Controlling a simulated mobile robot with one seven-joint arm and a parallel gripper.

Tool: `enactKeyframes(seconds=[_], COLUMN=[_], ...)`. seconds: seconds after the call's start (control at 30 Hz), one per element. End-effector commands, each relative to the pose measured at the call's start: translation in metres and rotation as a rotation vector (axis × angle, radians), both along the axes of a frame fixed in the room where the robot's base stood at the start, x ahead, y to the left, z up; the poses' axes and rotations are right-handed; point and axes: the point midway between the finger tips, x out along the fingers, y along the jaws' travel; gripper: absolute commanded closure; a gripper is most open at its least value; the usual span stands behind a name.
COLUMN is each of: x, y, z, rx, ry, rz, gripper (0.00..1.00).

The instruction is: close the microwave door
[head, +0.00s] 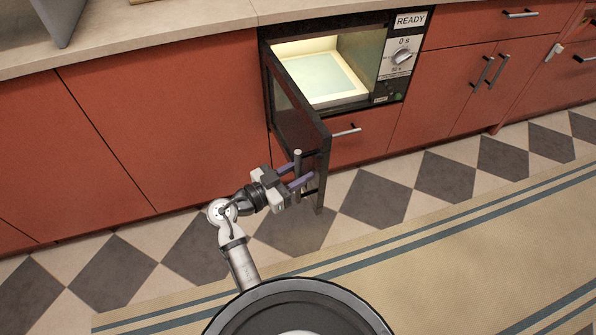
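The microwave (345,68) is built into the red cabinets under the counter, with its lit, pale interior in view and empty. Its dark door (292,112) stands wide open, hinged at the left and swung out towards me. A grey upright handle (297,158) is on the door's outer face near its free edge. My gripper (300,176) is at this handle, with its two purple fingers apart and reaching from the left. The fingers overlap the handle in the picture; I cannot tell whether they touch it.
A control panel (401,55) with a knob and a READY display is right of the opening. A drawer with a handle (347,131) is below the microwave. The checkered floor (375,198) and striped rug (440,250) are clear. A grey object (60,18) stands on the counter.

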Motion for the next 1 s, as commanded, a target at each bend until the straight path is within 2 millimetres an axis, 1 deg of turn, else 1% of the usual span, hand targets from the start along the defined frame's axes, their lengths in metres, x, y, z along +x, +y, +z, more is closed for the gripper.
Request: enactKeyframes(seconds=[0.03,0.2,0.3,0.57,0.7,0.87,1.0], x=[0.0,0.0,0.0,0.0,0.001,0.006,0.015], y=[0.0,0.0,0.0,0.0,-0.005,-0.022,-0.049], z=[0.0,0.0,0.0,0.0,0.0,-0.001,0.0], rx=[0.0,0.0,0.0,0.0,-0.001,-0.001,-0.001], ry=[0.0,0.0,0.0,0.0,0.001,0.001,-0.001], rz=[0.0,0.0,0.0,0.0,0.011,0.052,0.118], gripper=[0.66,0.88,1.0,1.0,1.0,1.0,1.0])
